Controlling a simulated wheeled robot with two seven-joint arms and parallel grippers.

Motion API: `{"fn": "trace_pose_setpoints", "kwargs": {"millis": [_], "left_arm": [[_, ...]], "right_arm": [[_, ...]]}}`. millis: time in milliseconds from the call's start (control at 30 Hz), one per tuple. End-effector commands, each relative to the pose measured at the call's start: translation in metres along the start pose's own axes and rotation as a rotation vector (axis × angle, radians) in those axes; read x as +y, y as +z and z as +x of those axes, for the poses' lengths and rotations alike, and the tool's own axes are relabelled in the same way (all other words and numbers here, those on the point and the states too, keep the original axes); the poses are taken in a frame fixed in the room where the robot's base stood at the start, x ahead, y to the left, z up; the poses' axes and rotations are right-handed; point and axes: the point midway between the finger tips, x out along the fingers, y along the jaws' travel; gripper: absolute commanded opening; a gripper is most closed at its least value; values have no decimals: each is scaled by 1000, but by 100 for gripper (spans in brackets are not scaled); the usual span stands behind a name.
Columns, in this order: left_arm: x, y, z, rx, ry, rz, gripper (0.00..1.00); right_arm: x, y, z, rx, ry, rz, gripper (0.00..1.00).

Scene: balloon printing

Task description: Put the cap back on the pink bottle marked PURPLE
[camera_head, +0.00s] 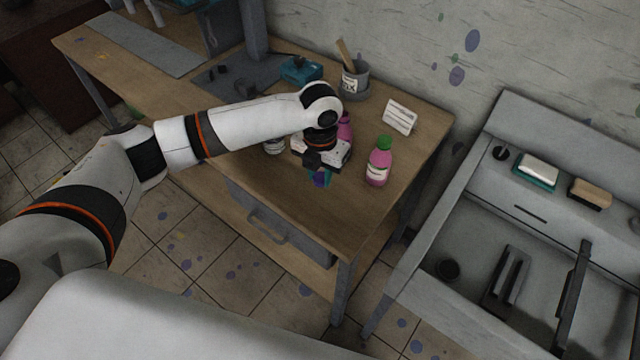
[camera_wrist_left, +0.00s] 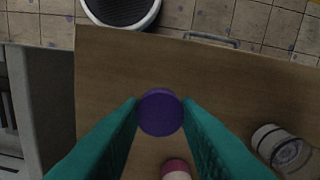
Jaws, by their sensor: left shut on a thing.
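My left gripper (camera_head: 321,178) is over the front part of the wooden table in the head view. In the left wrist view its teal fingers (camera_wrist_left: 160,115) are shut on a round purple cap (camera_wrist_left: 160,112), seen from above. A pink bottle (camera_head: 345,127) stands just behind the gripper, mostly hidden by the wrist, so its marking cannot be read. A pink shape with a white part, likely this bottle (camera_wrist_left: 175,168), shows at the bottom edge of the left wrist view, apart from the cap. My right gripper is not in view.
A pink bottle with a green cap (camera_head: 378,162) stands to the right of the gripper. A jar (camera_head: 275,146) stands to its left. Behind are a white card (camera_head: 399,117), a grey cup (camera_head: 354,80) and a teal box (camera_head: 300,70). The table front is clear.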

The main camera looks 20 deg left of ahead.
Motion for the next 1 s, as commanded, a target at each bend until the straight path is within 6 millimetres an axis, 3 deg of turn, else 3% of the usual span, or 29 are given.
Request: {"fn": "trace_pose_setpoints", "kwargs": {"millis": [433,567,767,1000], "left_arm": [[0,0,-4,0,0,-6,8],[1,4,-4,-1,0,-86,8],[2,19,-10,0,0,-450,8],[3,43,-20,0,0,-1026,8]], "right_arm": [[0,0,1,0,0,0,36],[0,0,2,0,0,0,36],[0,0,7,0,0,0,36],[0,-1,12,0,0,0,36]]}}
